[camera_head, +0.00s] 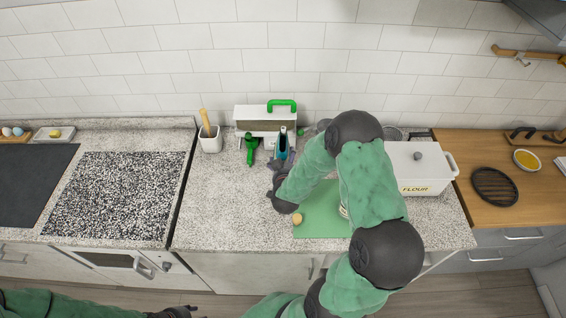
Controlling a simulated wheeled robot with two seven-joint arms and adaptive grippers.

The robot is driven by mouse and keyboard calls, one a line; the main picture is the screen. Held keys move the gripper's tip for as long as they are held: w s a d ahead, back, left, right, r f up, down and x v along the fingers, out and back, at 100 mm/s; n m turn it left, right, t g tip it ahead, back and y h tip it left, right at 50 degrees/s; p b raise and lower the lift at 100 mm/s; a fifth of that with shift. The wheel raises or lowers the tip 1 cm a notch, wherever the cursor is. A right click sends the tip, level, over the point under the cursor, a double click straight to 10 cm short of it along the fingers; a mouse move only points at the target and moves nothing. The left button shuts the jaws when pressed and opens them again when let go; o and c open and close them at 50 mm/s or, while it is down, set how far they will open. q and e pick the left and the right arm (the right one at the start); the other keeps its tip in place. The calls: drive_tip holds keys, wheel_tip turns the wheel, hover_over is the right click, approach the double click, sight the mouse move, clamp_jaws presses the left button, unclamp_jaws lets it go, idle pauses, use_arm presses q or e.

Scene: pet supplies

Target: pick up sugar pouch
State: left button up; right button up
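I cannot make out anything that is clearly a sugar pouch; my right arm covers part of the counter. My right gripper (274,172) is over the middle of the counter, in front of a green-handled tool (251,147) and a dark, blue-topped item (282,146). It is small and dark here, so I cannot tell its opening or whether it touches anything. My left gripper (178,312) is low at the bottom edge, in front of the counter and partly cut off.
A green board (318,226) holds a small tan round item (297,219). A white flour box (421,166) stands to its right. A white box with a green handle (265,117) and a utensil crock (210,142) stand behind. The counter's front left (215,215) is clear.

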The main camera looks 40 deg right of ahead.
drive_tip(key=r, duration=0.1)
drive_tip(key=s+r, duration=0.2)
drive_tip(key=shift+s+a+r, duration=0.1)
drive_tip(key=shift+a+r, duration=0.25)
drive_tip(key=shift+r, duration=0.05)
approach(288, 159)
drive_tip(key=shift+s+d+f+p, duration=0.15)
drive_tip(key=shift+d+f, duration=0.2)
drive_tip(key=shift+d, duration=0.25)
drive_tip(key=shift+s+d+f+p, duration=0.1)
drive_tip(key=shift+d+f, duration=0.2)
drive_tip(key=shift+d, duration=0.3)
drive_tip(key=shift+s+d+f+p, duration=0.15)
drive_tip(key=shift+d+f, duration=0.2)
drive_tip(key=shift+d, duration=0.25)
